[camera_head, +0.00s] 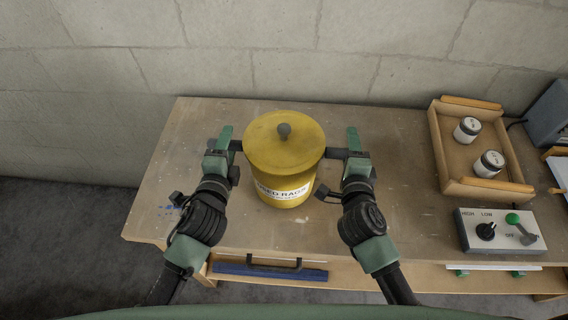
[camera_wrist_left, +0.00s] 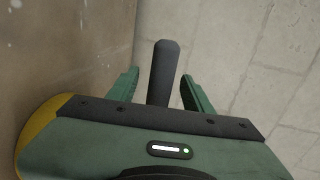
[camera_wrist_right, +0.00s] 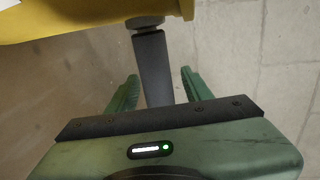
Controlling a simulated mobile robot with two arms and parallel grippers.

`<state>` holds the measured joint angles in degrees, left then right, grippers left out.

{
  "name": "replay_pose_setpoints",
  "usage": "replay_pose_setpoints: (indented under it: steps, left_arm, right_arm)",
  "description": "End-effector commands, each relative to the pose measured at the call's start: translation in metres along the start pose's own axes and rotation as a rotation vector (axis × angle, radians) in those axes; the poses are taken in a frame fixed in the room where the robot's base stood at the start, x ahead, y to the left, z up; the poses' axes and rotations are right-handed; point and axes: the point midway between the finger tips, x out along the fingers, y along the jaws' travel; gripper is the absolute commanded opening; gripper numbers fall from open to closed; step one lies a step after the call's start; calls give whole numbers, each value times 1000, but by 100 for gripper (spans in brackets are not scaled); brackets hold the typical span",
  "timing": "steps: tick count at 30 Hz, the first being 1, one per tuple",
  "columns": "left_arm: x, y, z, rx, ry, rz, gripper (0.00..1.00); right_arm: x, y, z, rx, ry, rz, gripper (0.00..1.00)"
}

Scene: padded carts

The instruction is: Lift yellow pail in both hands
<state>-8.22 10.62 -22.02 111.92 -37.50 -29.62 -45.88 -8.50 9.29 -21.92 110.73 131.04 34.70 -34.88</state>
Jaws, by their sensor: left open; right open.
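The yellow pail (camera_head: 285,186) stands upright on the wooden bench, with a yellow lid, a grey knob and a white label about rags. A dark bar handle sticks out on each side. My left gripper (camera_head: 220,146) is open at the left handle (camera_head: 236,145). In the left wrist view this handle (camera_wrist_left: 163,70) lies between the two green fingers, with gaps on both sides. My right gripper (camera_head: 356,149) is open at the right handle (camera_head: 336,153). In the right wrist view that handle (camera_wrist_right: 153,68) also lies between the parted fingers.
The bench (camera_head: 400,190) is bare around the pail. A block wall (camera_head: 300,60) stands behind. A blue item (camera_head: 270,271) lies below the front edge.

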Motion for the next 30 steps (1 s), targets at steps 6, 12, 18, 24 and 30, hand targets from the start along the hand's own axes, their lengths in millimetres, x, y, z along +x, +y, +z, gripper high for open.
replay_pose_setpoints:
  steps: [6, 12, 18, 24, 30]
  left_arm:
    - [0, 0, 0, 0, 0, 0, 17]
    - [0, 0, 0, 0, 0, 0, 0]
    - [0, 0, 0, 0, 0, 0, 0]
    - [0, 0, 0, 0, 0, 0, 0]
    - [0, 0, 0, 0, 0, 0, 0]
  right_arm:
    - [0, 0, 0, 0, 0, 0, 17]
    - [0, 0, 0, 1, 0, 0, 0]
    - [0, 0, 0, 0, 0, 0, 0]
    - [0, 0, 0, 0, -1, 1, 0]
    - [0, 0, 0, 0, -1, 1, 0]
